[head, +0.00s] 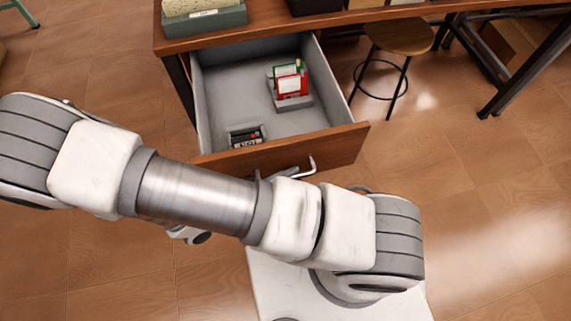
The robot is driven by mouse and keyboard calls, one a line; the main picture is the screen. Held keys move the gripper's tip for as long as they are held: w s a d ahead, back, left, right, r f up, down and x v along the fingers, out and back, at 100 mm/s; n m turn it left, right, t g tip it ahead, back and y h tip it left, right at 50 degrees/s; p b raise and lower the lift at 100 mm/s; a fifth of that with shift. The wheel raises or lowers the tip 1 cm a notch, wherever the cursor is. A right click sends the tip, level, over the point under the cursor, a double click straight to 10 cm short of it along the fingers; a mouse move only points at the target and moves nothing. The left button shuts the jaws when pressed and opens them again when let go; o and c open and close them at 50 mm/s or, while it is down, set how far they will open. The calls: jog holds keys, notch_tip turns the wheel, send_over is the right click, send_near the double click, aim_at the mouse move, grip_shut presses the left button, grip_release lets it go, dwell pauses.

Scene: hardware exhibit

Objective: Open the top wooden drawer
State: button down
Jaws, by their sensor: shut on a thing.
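The top wooden drawer (335,146) is pulled well out from under the wooden tabletop (240,38), and its grey inside shows. Its metal handle (312,165) sticks out from the front, and my arm hides part of it. My arm crosses the picture just in front of the drawer. My gripper is hidden behind the arm, so its hold on the handle does not show.
In the drawer lie a red and green item (291,82) and a small dark item (246,136). A grey-green box (205,22) stands on the tabletop. A round stool (401,36) is at the right. The tiled floor (95,70) at the left is clear.

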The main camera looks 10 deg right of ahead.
jog(key=shift+s, duration=0.6)
jog(key=shift+a, duration=0.1)
jog(key=c, duration=0.9)
grip_release()
jog(key=p+v, duration=0.2)
jog(key=v, duration=1.5)
jog(key=shift+s+a+r+p, duration=0.1)
jog(key=shift+s+p, duration=0.1)
jog(key=shift+p, duration=0.1)
jog(key=shift+r, duration=0.1)
